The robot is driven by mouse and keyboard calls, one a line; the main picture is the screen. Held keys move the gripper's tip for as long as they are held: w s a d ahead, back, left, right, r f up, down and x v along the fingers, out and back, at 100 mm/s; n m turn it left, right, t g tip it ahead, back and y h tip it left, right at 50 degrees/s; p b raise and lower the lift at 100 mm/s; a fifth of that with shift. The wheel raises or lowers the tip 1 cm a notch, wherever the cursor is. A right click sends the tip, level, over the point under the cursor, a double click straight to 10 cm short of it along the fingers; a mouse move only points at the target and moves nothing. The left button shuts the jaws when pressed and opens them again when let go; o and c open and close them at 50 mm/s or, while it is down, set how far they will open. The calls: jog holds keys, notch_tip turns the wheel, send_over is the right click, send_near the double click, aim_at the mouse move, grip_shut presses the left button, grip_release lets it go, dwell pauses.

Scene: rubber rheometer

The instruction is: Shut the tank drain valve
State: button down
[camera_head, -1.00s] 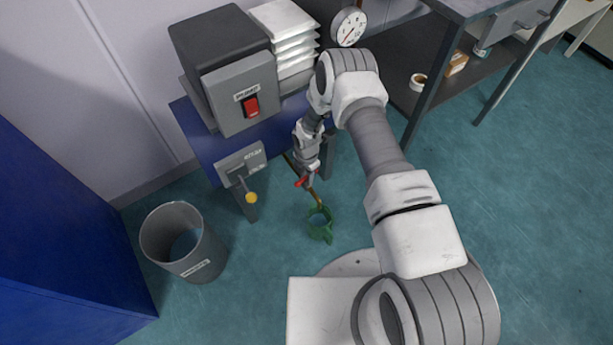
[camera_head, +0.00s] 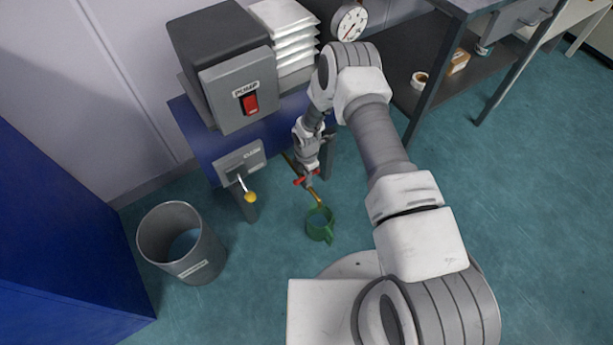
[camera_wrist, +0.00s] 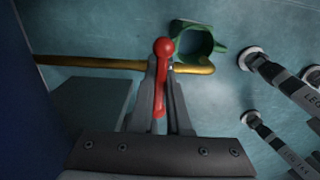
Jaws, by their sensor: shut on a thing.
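The drain valve's red handle (camera_wrist: 161,80) sits on a brass pipe (camera_wrist: 95,62) in the wrist view, its round end over the pipe and its length lying across it. My gripper (camera_wrist: 162,98) is shut on the red handle, one finger on each side. In the head view the handle (camera_head: 307,178) shows as a small red bar low beside the blue stand, with my gripper (camera_head: 308,172) at it. The pipe's open end (camera_head: 318,197) points down toward a green jug (camera_head: 320,226) on the floor.
A blue stand (camera_head: 203,140) carries the pump box with a red switch (camera_head: 249,103). A lever with a yellow knob (camera_head: 250,197) sticks out at its front. A grey bin (camera_head: 205,262) stands at left.

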jog(key=c, duration=0.9)
grip_release()
jog(key=shift+r, duration=0.1)
notch_tip(320, 180, up, 17)
jog(key=p, duration=0.5)
jog(key=shift+r+p, duration=0.1)
jog(key=shift+p, duration=0.2)
